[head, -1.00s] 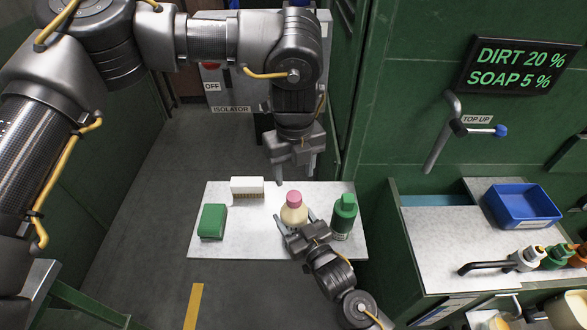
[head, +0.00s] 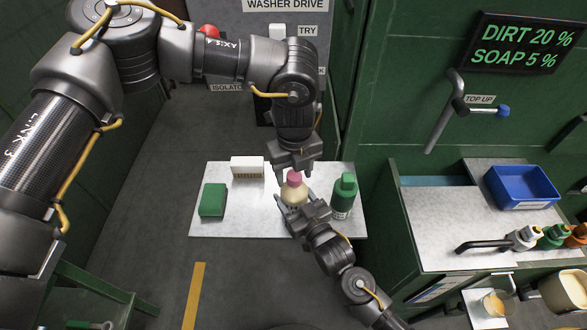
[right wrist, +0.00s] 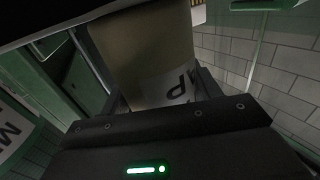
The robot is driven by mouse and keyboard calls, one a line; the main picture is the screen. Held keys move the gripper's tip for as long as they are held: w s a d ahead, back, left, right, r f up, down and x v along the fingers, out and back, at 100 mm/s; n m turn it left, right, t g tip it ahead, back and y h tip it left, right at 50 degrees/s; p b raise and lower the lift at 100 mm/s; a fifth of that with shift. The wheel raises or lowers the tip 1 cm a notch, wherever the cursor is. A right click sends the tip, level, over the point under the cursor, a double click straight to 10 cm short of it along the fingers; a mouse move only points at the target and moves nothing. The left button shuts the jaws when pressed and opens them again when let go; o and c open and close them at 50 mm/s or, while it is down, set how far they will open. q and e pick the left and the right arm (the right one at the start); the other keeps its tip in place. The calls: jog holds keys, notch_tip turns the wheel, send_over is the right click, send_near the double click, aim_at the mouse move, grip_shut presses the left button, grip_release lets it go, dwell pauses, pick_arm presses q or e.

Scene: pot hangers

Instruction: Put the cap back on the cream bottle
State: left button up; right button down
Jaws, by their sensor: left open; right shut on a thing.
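The cream bottle (head: 295,194) stands upright on the white board, with the pink cap (head: 294,179) at its top. I cannot tell whether the cap is seated or loose. My right gripper (head: 294,203) comes in from the front right and is shut on the bottle's body. In the right wrist view the bottle's tan side and part of a white label (right wrist: 165,88) fill the space between the fingers. My left gripper (head: 296,171) points down just above the cap, open, its fingers on either side of the cap's top. Contact with the cap cannot be made out.
A green bottle (head: 344,197) stands close on the right of the cream bottle. At right are a counter with a blue tray (head: 522,186) and taps.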

pick_arm(q)
jog(key=shift+c, duration=0.3)
jog(key=c, duration=1)
jog(key=o, duration=1.2)
notch_tip(320, 180, up, 12)
pick_arm(e)
jog(key=shift+c, duration=1.3)
grip_release()
